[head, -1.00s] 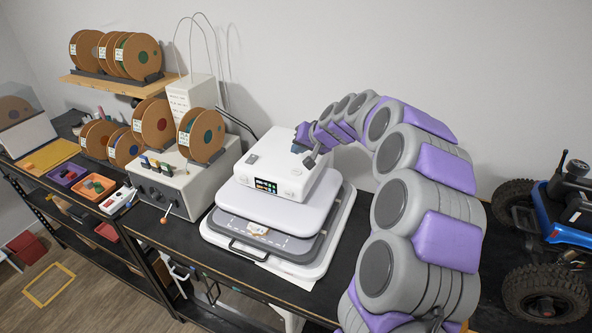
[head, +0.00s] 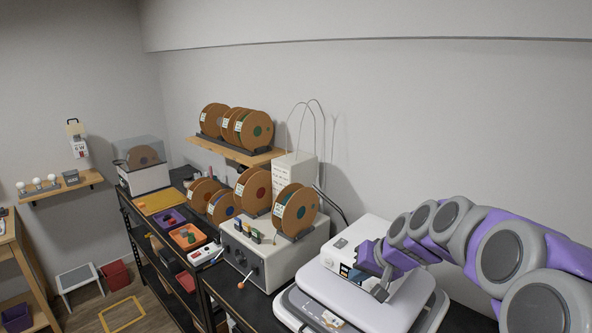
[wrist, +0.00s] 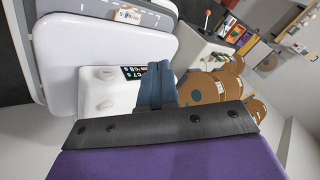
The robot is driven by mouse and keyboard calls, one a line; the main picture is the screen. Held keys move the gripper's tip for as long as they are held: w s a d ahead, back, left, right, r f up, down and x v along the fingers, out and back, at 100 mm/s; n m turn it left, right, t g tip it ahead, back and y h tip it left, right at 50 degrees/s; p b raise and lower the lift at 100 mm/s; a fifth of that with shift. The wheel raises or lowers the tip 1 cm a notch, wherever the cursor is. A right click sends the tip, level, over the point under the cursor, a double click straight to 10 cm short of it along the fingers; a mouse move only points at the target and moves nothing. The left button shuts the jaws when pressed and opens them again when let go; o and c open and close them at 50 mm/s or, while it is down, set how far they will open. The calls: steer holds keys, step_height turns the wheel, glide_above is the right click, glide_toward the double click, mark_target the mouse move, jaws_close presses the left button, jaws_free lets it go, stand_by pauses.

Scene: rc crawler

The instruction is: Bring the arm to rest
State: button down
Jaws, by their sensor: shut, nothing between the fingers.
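My grey and purple arm reaches in from the right in the head view. My gripper (head: 376,276) is in front of the white printer head with the small screen, (head: 352,250) as seen from the head camera. In the wrist view the blue-grey fingers (wrist: 155,84) are together and hold nothing. The printer head and its screen (wrist: 128,73) show just beyond the fingertips. I cannot tell whether the fingers touch it.
Cardboard spools (head: 295,210) stand on a beige control box (head: 262,248) left of the printer. More spools sit on a wall shelf (head: 243,155). An orange tray (head: 188,237) and other small bins lie further left on the dark bench.

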steer(key=s+f+g+h+b, duration=0.1)
steer(key=s+f+g, duration=0.1)
steer(key=s, duration=1.1)
steer(key=s+a+f+n+g+h+b, duration=0.1)
steer(key=s+f, duration=0.4)
steer(key=s, duration=0.8)
steer(key=s+a+f+n+g+h+b, duration=0.1)
steer(key=s+f+g+h+b, duration=0.1)
steer(key=s, duration=1.1)
step_height(320, 180, down, 2)
steer(key=shift+s+f+g+b, duration=0.25)
steer(key=shift+g+b, duration=0.45)
steer(key=shift+g, duration=0.4)
steer(key=shift+a, duration=0.1)
stand_by(2.8)
